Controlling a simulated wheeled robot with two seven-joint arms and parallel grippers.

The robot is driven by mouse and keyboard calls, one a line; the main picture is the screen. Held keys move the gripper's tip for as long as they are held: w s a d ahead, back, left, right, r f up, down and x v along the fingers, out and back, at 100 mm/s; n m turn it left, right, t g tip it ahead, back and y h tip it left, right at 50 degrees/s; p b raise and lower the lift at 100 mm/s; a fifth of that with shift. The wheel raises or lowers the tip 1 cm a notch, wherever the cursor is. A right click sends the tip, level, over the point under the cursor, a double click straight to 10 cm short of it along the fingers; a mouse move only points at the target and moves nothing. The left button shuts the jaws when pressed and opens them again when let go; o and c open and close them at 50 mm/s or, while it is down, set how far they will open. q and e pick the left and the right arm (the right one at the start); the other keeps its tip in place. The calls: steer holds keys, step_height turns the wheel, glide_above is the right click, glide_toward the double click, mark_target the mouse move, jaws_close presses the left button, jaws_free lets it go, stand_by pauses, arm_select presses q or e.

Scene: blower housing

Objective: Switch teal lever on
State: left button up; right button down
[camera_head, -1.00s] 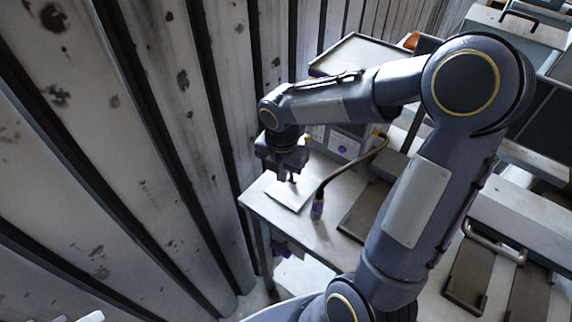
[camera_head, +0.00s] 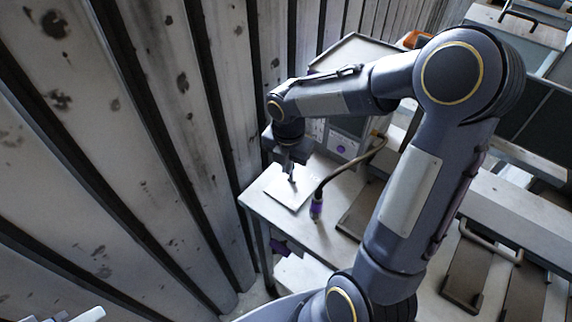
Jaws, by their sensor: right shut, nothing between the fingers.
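My right gripper (camera_head: 290,170) points down over a pale square plate (camera_head: 287,194) near the left end of the table. Its fingers are shut and hold nothing. A small dark upright piece shows at the fingertips, just above the plate; I cannot tell whether it is the lever or part of the fingers. No teal colour can be made out, and the gripper covers part of the plate. Whether the fingertips touch anything is too small to tell. My left gripper cannot be made out in this view.
A brown cable with a purple-banded plug (camera_head: 316,207) lies right of the plate. A grey box with a purple dot (camera_head: 341,148) stands behind it. A ribbed metal wall (camera_head: 150,150) rises close on the left. Trays and handled drawers (camera_head: 490,240) fill the right.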

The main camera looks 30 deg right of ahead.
steer(key=shift+d+r, duration=0.1)
steer(key=shift+w+d+r+p, duration=0.1)
steer(key=shift+w+d+p, duration=0.2)
steer(key=shift+d, duration=0.2)
steer(key=shift+w+d+r+p, duration=0.15)
steer(key=shift+d+p, duration=0.15)
steer(key=shift+d, duration=0.15)
steer(key=shift+w+d+f+p, duration=0.15)
steer(key=shift+w+d+p, duration=0.1)
steer(key=shift+d, duration=0.4)
steer(key=shift+w+d+f+p, duration=0.1)
steer(key=shift+w+d+p, duration=0.15)
steer(key=shift+d, duration=0.4)
